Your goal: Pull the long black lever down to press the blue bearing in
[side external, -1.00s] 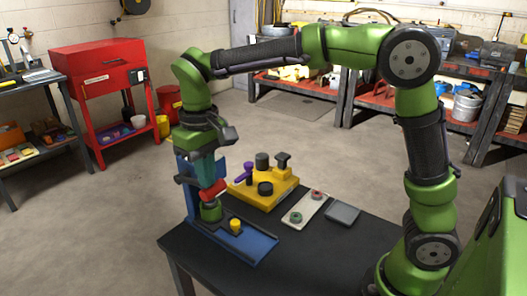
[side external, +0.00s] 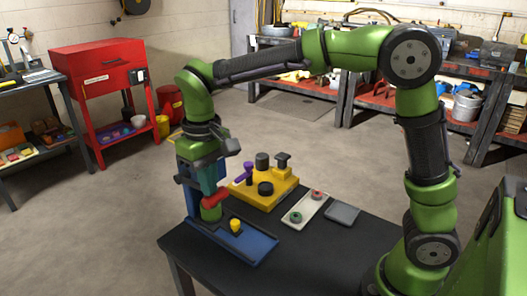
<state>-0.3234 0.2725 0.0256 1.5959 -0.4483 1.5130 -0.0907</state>
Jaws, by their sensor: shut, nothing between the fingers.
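The blue press (side external: 238,241) stands at the left end of the dark table, with an upright blue back and a teal column (side external: 208,178). A red part (side external: 214,199) sits low on the column, just above a green motor body (side external: 210,214). My gripper (side external: 203,166) is at the top of the press, pointing down against or just in front of the column. It is shut and empty; its fingertips are hard to make out. I cannot clearly tell the long black lever from the dark parts beside my gripper. The blue bearing cannot be made out.
A yellow block (side external: 264,198) with black parts and a purple piece stands behind the press. A pale tray (side external: 304,212) with red and green rings and a grey plate (side external: 342,214) lie to its right. A small yellow part (side external: 236,226) is on the press base. The table's front right is clear.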

